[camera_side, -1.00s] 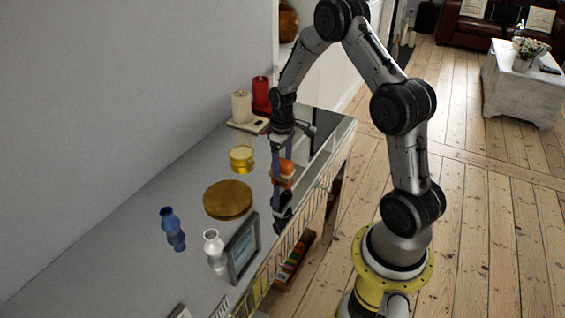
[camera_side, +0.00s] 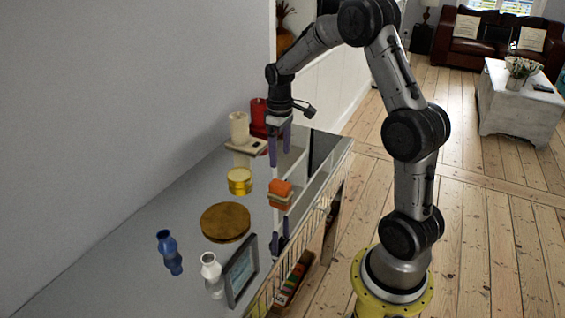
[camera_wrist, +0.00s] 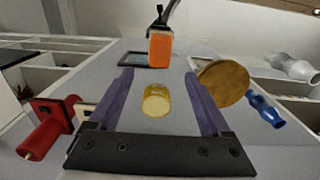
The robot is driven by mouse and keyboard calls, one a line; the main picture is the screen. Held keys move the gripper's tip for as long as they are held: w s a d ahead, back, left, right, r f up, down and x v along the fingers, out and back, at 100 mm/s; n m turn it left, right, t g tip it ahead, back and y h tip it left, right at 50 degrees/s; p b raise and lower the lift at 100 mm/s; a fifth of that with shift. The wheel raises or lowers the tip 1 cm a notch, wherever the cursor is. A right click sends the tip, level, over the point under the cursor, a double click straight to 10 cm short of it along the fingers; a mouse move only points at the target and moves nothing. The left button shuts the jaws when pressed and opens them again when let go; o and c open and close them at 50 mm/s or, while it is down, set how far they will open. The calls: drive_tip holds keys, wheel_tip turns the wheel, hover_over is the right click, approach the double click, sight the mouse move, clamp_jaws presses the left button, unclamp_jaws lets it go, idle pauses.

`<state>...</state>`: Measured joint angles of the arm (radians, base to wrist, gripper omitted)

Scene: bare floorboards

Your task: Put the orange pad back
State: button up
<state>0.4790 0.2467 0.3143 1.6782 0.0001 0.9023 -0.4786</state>
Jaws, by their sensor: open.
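The orange pad (camera_side: 281,189) stands on the glossy cabinet top near its front edge, with a tan part low on it. In the wrist view the pad (camera_wrist: 160,50) is beyond the fingertips, and a dark shape overlaps its top. My gripper (camera_side: 280,158) is open and empty above the pad, its fingers pointing down. I cannot tell exactly what the pad rests on.
A white candle (camera_side: 238,127) and a red candle (camera_side: 258,112) stand at the back. A round wooden board (camera_side: 226,222), a blue vase (camera_side: 168,250), a white vase (camera_side: 211,268) and a picture frame (camera_side: 241,270) are nearer. The wall borders the cabinet on the left.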

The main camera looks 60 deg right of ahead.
drive_tip(key=s+a+r+t, duration=0.4)
drive_tip(key=s+a+r, duration=0.85)
drive_tip(key=a, duration=0.25)
drive_tip(key=s+a+t, duration=0.1)
drive_tip(key=s+a, duration=0.3)
drive_tip(key=s, duration=0.3)
drive_tip(key=shift+s+r+t, duration=0.2)
drive_tip(key=shift+s+t, duration=0.1)
drive_tip(key=shift+s, duration=0.1)
